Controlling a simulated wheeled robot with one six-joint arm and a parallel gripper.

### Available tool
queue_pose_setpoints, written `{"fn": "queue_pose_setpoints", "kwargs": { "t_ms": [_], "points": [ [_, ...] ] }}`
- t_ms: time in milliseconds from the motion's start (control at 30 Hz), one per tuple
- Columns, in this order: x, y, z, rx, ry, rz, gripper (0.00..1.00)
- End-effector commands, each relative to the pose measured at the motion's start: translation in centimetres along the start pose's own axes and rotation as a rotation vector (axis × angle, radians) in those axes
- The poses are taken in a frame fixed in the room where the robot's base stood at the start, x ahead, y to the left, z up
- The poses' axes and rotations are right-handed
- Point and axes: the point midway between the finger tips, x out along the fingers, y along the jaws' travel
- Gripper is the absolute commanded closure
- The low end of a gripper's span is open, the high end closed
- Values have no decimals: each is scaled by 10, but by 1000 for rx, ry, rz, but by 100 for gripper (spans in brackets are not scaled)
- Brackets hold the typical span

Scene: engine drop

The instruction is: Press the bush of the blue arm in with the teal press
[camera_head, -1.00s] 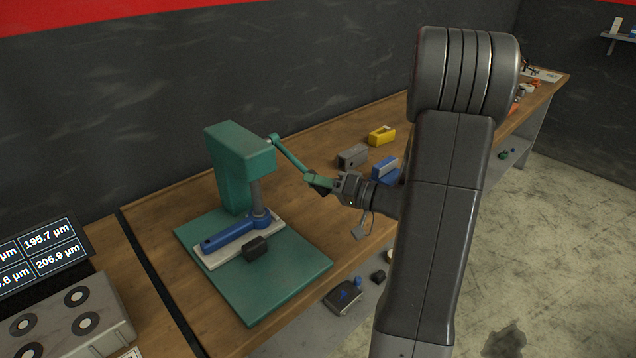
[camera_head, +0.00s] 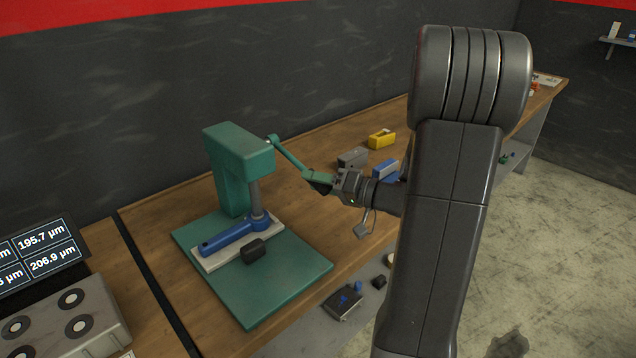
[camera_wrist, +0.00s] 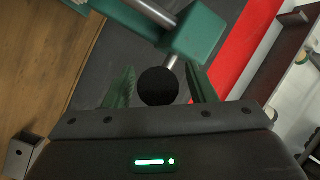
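The teal press (camera_head: 236,155) stands on a wide teal base plate on the bench. The blue arm (camera_head: 228,238) lies on a pale plate on that base, its right end under the press's grey ram (camera_head: 256,196). The ram reaches down to that end, and the bush cannot be made out. The teal lever (camera_head: 290,155) slants down right from the press. My gripper (camera_head: 318,184) is at the lever's outer end. In the wrist view, its green fingers (camera_wrist: 160,86) stand either side of the black ball knob (camera_wrist: 158,86), with narrow gaps showing; contact is unclear.
A black block (camera_head: 253,251) lies in front of the blue arm. A grey block (camera_head: 352,158), a blue block (camera_head: 385,168) and a yellow block (camera_head: 382,138) stand behind my gripper. A display (camera_head: 40,255) stands at the left, above a grey fixture with round sockets.

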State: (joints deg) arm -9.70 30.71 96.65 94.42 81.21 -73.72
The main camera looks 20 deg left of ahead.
Motion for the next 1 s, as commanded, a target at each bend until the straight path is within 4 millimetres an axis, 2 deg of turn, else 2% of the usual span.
{"fn": "queue_pose_setpoints", "kwargs": {
  "t_ms": [233,367,467,800,1000],
  "points": [
    [0,0,0,-1,0,0,50],
    [-8,1,0,-1,2,0,50],
    [-20,2,0,-3,4,2,50],
    [-89,3,1,-1,5,3,50],
    [-121,2,0,-2,3,1,50]
  ]
}}
